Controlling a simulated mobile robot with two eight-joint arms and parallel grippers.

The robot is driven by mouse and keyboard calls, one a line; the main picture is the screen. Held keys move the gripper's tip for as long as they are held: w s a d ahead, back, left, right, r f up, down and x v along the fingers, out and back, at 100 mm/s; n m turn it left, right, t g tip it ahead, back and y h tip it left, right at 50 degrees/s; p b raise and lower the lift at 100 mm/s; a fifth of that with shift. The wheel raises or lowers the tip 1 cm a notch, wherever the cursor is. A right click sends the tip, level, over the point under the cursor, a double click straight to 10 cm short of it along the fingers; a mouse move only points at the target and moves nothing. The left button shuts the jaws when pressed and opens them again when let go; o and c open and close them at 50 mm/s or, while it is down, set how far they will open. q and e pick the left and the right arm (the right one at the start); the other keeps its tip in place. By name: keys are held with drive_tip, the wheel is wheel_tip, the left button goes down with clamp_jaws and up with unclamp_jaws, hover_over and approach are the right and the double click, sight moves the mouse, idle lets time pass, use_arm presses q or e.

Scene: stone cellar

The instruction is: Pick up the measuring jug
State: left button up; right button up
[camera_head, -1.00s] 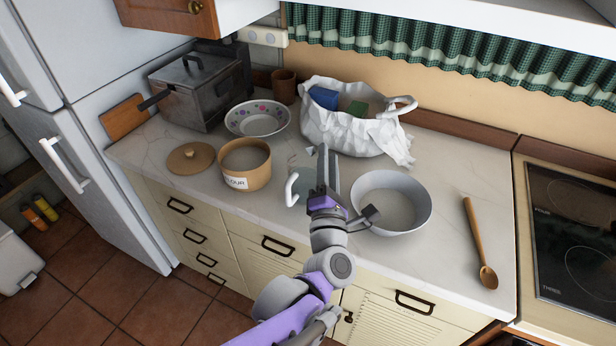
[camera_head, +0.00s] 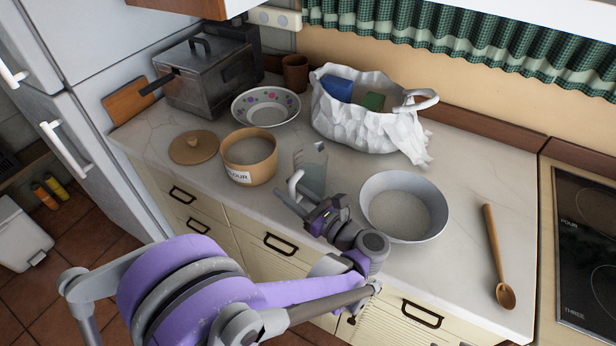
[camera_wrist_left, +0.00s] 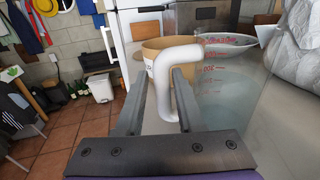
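The measuring jug (camera_head: 314,172) is clear with a white handle (camera_head: 295,184). It stands upright on the counter, between the flour pot and the grey bowl. In the left wrist view the jug (camera_wrist_left: 225,85) shows red markings, and its handle (camera_wrist_left: 161,75) lies between my finger ends. My left gripper (camera_head: 290,195) is at the handle side of the jug, low over the counter's front. Its fingers (camera_wrist_left: 160,82) are apart; I cannot tell whether either touches the handle. My right gripper is not in view.
A grey bowl (camera_head: 378,183) stands close right of the jug, and the flour pot (camera_head: 262,172) close left. A white bag (camera_head: 350,124) stands behind. A wooden spoon (camera_head: 493,245) lies at the right. The counter (camera_head: 460,205) is clear between bowl and spoon.

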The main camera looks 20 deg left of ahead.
use_arm(q)
drive_tip(key=x, duration=0.2)
drive_tip(key=shift+w+a+f, duration=0.1)
drive_tip(key=shift+w+a, duration=0.2)
drive_tip(key=shift+a, duration=0.05)
clamp_jaws()
idle(1.1)
